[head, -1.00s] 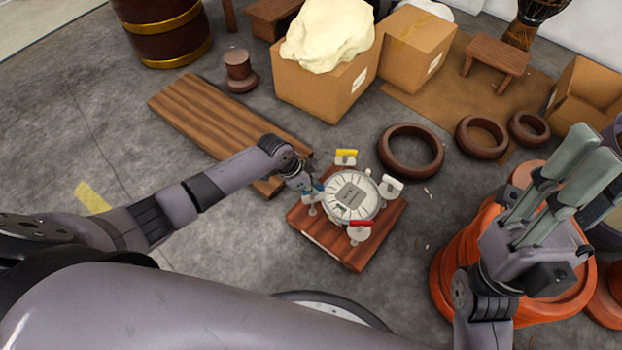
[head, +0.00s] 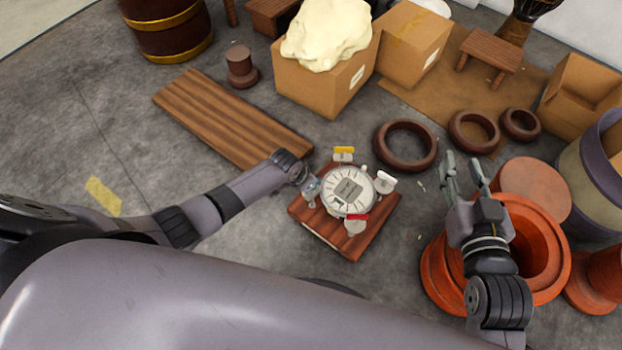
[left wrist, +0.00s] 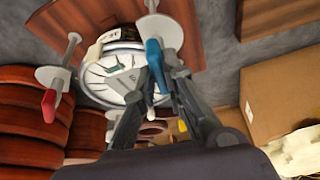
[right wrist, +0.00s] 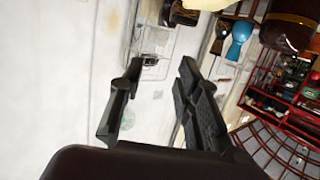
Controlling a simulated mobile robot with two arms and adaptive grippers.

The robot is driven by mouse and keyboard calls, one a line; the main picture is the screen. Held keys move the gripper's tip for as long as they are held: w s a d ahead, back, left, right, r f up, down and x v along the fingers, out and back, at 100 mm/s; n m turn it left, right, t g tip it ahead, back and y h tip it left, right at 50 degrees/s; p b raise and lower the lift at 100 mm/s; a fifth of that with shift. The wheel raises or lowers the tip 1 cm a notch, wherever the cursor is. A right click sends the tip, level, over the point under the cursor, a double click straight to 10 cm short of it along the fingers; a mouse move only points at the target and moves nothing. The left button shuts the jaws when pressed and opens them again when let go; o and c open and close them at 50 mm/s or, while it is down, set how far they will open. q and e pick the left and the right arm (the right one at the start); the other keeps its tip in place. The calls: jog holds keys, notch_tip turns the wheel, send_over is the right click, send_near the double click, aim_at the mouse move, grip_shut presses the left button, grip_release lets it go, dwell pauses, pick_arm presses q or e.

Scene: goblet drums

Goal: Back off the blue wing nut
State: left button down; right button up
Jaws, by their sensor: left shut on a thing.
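The blue wing nut (left wrist: 155,65) sits over a white disc (left wrist: 155,37) at the rim of the round white gauge-like device (head: 346,203). My left gripper (head: 308,188) is at the device's left side, and in the left wrist view (left wrist: 155,75) its fingers are closed about the blue wing nut. In the head view the gripper mostly hides that nut. A red wing nut (head: 356,219) is at the front and a yellow one (head: 344,150) at the back. My right gripper (head: 465,172) is open and empty, to the right of the device.
The device rests on a wooden board (head: 325,236). Dark rings (head: 407,165) lie to its back right. An orange drum shell (head: 555,250) stands by my right arm. A wooden plank (head: 215,115) lies behind left. Boxes (head: 325,88) stand at the back.

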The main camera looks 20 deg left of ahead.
pick_arm(q)
jog(key=shift+d+r+n+y+p, duration=0.15)
jog(key=shift+n+y+p, duration=0.25)
jog(key=shift+n+p, duration=0.7)
jog(key=n+y+p, duration=0.1)
jog(key=n, duration=0.2)
jog(key=shift+d+n+t+p, duration=0.15)
jog(key=shift+n+t+p, duration=0.15)
jog(key=shift+p, duration=0.05)
jog(key=shift+n+y, duration=0.3)
jog(key=shift+n, duration=0.1)
jog(key=shift+n+y, duration=0.5)
jog(key=shift+n, duration=0.6)
pick_arm(e)
jog(key=s+d+f+g+h, duration=0.1)
jog(key=s+d+f+g, duration=0.2)
jog(key=s+f+g, duration=0.2)
jog(key=s+d+f+g+h, duration=0.2)
jog(key=s+f+g, duration=0.4)
jog(key=s, duration=0.5)
jog(key=shift+d+f+m, duration=0.3)
jog(key=shift+d+f, duration=0.2)
jog(key=shift+f, duration=0.05)
pick_arm(q)
jog(key=c, duration=1.7)
grip_release()
jog(key=shift+o, duration=0.2)
